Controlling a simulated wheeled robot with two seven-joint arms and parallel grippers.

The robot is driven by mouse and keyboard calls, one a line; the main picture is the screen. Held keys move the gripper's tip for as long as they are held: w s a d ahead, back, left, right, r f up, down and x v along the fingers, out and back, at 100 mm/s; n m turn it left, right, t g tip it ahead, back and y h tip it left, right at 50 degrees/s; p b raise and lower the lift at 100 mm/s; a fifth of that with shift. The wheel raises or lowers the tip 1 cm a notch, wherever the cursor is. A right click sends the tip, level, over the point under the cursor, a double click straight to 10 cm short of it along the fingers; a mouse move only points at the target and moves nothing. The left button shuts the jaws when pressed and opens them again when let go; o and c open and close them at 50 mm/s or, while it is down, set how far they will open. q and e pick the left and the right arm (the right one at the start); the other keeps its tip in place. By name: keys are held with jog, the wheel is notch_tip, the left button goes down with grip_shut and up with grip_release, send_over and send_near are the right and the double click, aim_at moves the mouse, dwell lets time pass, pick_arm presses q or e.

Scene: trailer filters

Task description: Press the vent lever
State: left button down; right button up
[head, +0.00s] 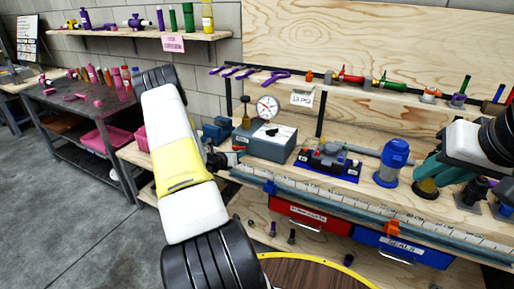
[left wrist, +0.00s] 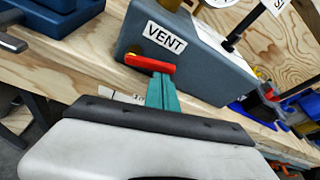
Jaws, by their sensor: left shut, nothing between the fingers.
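The vent lever (left wrist: 150,63) is a red bar on the end face of a grey-blue box (left wrist: 205,62), below a white "VENT" label (left wrist: 165,38). In the left wrist view my left gripper (left wrist: 160,78) is shut, with nothing between its teal fingers. Its fingertips are right at the lever's lower edge, near its right end; I cannot tell whether they touch. In the head view the box (head: 272,146) stands on the bench with a pressure gauge (head: 267,106) above it. My left arm partly hides that side. My right gripper (head: 430,178) is at the right above a dark and yellow round piece; its jaw opening is unclear.
A blue tray with a small device (head: 328,158) and a blue filter housing (head: 391,162) stand right of the box. A ruled rail (head: 340,199) runs along the bench front. Red (head: 308,217) and blue (head: 402,247) bins sit below. A round wooden top (head: 310,272) is in front.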

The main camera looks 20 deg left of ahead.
pick_arm(q)
jog(key=r+n+h, duration=0.1)
jog(key=n, duration=0.1)
jog(key=a+r+n+h, duration=0.1)
jog(key=n, duration=0.2)
jog(key=r+n+t+h, duration=0.1)
jog(key=n, duration=0.1)
jog(key=shift+w+a+r+n+h, duration=0.1)
jog(key=shift+a+r+n+h, duration=0.2)
jog(key=shift+a+r+n, duration=0.1)
